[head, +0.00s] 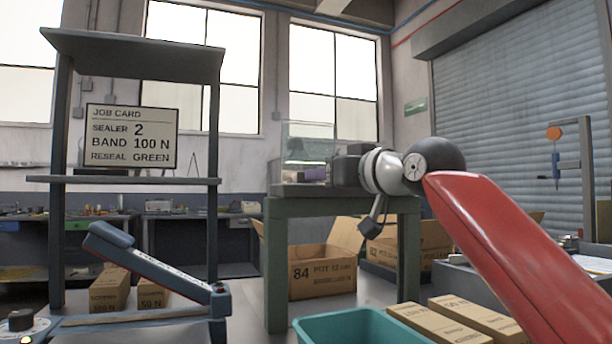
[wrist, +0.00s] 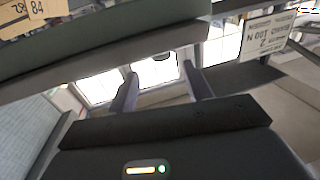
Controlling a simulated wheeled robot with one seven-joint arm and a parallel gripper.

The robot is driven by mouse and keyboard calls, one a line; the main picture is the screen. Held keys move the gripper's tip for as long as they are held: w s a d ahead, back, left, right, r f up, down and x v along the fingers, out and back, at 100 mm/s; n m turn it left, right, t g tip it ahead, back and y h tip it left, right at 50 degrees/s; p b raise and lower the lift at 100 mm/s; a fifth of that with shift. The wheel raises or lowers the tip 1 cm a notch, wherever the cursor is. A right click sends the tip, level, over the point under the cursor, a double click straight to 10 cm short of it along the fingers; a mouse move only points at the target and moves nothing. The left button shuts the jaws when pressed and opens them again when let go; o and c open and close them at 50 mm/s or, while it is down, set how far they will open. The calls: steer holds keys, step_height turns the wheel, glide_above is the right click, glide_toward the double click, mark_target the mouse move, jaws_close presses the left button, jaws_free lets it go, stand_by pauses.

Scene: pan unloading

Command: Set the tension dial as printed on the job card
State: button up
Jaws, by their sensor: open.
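The job card (head: 131,136) hangs on the dark rack at left and reads SEALER 2, BAND 100 N, RESEAL GREEN. In the wrist view the card (wrist: 268,32) shows tilted at the upper right. A dark dial knob (head: 21,319) on a pale round scale shows at the lower left edge of the head view, partly cut off; its setting is unreadable. My gripper (wrist: 160,70) is open, with nothing between its two fingers. In the head view my arm reaches up at right, far from the dial.
A blue-handled lever arm (head: 155,268) slopes beside the dial. Small cartons (head: 108,290) stand behind it. A green bench (head: 275,265) stands near my wrist, with a large open carton (head: 322,275) behind. A teal bin (head: 360,328) and tan boxes (head: 465,312) lie in front.

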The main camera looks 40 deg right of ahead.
steer(key=w+p, duration=0.1)
steer(key=w, duration=0.5)
steer(key=shift+d, duration=0.15)
steer(key=c, duration=1)
steer(key=shift+o, duration=0.2)
steer(key=shift+m+h, duration=0.3)
steer(key=shift+h, duration=0.1)
